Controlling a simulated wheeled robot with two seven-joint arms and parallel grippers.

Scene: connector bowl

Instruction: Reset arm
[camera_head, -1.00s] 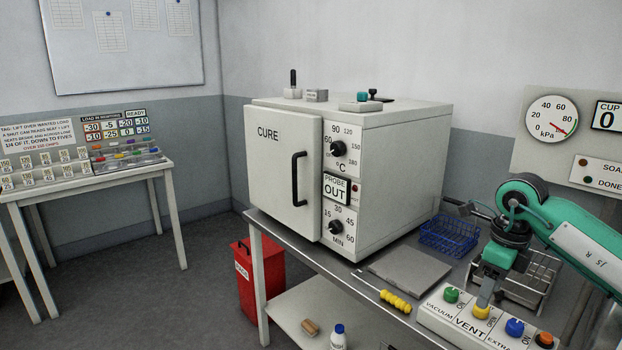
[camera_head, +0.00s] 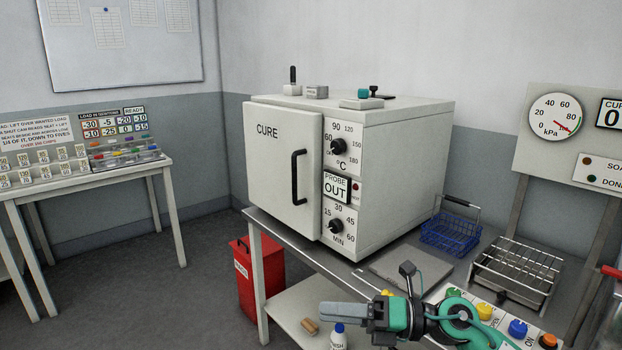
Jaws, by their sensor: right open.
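My right arm comes in at the bottom right, and its green and black wrist shows low in the picture. My right gripper (camera_head: 328,313) points left, with its grey fingers in front of the bench's front edge. It is open, and I see nothing between the fingers. The arm covers part of the button panel (camera_head: 484,310) and most of the yellow-handled tool. My left gripper is not in view.
The CURE oven (camera_head: 405,190) stands shut on the bench. A grey plate (camera_head: 395,268), a blue wire basket (camera_head: 450,235) and a wire rack (camera_head: 515,268) lie beside it. A red bin (camera_head: 260,275) and a white bottle (camera_head: 338,338) are lower down.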

